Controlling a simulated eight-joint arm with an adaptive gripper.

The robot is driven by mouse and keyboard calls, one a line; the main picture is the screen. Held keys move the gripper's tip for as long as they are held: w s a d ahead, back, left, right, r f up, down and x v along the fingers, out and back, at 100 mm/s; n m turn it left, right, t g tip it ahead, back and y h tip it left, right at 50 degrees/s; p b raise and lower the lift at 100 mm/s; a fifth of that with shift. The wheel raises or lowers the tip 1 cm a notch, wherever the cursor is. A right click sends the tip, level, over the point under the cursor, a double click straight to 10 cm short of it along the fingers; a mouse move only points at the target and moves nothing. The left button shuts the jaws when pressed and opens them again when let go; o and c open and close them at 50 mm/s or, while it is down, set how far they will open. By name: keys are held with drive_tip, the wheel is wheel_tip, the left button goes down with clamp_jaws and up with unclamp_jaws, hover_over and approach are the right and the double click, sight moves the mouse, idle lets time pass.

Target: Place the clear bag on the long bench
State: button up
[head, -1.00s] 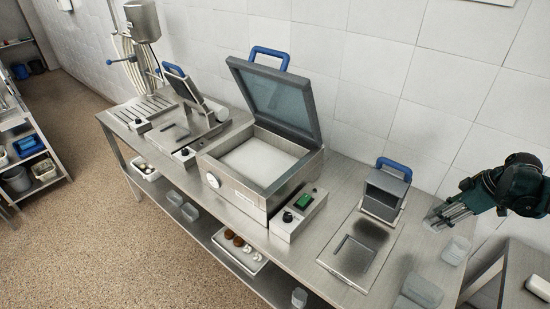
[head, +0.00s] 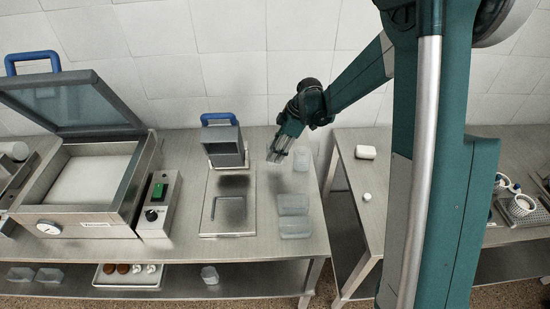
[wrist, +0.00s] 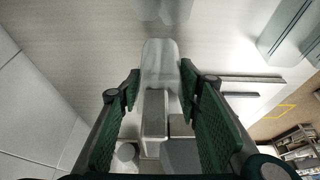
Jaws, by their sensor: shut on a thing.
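The clear bag (wrist: 160,62) is a pale, see-through piece between my fingertips in the wrist view. My gripper (wrist: 158,88) is shut on it, with one green finger pad on each side. In the head view my gripper (head: 274,157) points down over the right part of the long bench (head: 265,250), right of the small blue-handled device. The bag is hard to make out there, and I cannot tell whether it touches the bench top.
Clear containers (head: 293,204) lie on the bench just in front of my gripper, and another (head: 302,160) stands right beside it. A blue-handled device (head: 222,145) is to the left. A gap separates the second table (head: 348,205) at right.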

drive_tip(key=shift+f, duration=0.1)
drive_tip(key=shift+f, duration=1.8)
drive_tip(key=shift+f, duration=0.2)
drive_tip(key=o, duration=0.7)
drive_tip(key=shift+r, duration=0.1)
drive_tip(key=shift+r, duration=0.1)
drive_tip(key=v, duration=1.2)
drive_tip(key=shift+r, duration=0.1)
